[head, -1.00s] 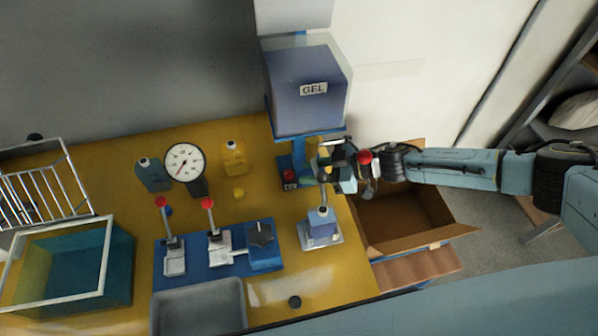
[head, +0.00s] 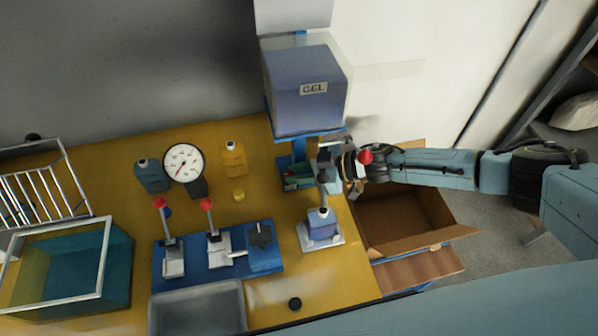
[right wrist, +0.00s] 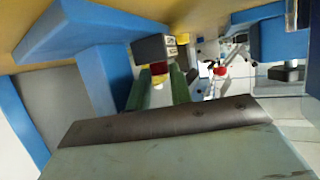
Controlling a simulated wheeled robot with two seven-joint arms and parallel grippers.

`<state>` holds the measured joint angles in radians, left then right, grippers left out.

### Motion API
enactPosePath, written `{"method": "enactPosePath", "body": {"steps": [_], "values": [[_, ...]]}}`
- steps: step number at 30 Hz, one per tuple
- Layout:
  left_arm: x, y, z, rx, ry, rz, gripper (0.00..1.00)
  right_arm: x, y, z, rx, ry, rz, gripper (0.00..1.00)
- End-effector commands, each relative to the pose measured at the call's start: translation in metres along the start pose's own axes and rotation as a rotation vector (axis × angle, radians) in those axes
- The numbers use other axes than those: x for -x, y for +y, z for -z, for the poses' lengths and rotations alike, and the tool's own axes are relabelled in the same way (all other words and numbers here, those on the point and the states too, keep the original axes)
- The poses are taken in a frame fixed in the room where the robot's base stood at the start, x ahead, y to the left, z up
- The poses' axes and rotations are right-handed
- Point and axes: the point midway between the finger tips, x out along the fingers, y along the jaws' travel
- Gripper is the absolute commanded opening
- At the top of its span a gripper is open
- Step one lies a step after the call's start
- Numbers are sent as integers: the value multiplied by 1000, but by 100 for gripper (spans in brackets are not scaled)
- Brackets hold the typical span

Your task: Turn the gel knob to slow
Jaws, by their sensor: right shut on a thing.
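The gel dispenser (head: 306,92) stands at the back of the bench, a blue-grey tank marked GEL on a blue stand. My right gripper (head: 293,182) reaches in from the right, low under the tank. In the right wrist view its green fingers (right wrist: 160,92) are shut around the small red and yellow gel knob (right wrist: 158,72), just below a dark box with small pale labels (right wrist: 153,48). The labels are too small to read, so the knob's setting cannot be told. In the head view the gripper mostly hides the knob. My left gripper is not in view.
A small blue-topped press (head: 320,226) stands close in front of my right gripper. An open cardboard box (head: 405,218) lies below my right arm. A blue fixture with red-knobbed levers (head: 205,272), a dial gauge (head: 183,163) and a grey tray (head: 197,305) are farther left.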

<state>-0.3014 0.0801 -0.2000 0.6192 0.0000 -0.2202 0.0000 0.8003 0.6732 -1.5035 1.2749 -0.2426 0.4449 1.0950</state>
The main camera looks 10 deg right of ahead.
Motion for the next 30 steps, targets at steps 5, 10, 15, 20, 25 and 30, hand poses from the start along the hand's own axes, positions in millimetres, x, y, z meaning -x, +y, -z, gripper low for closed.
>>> {"method": "enactPosePath", "body": {"steps": [5,10,15,20,25,30], "values": [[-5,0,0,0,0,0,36,-1,3,0,34,1,76,0],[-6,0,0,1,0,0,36,0,3,0,44,-1,106,0],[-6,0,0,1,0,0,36,0,3,0,44,-1,106,0],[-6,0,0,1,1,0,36,0,3,0,44,-1,105,30],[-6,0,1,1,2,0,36,0,3,0,43,-1,104,30],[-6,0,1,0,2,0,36,0,3,0,43,-1,104,30]]}}
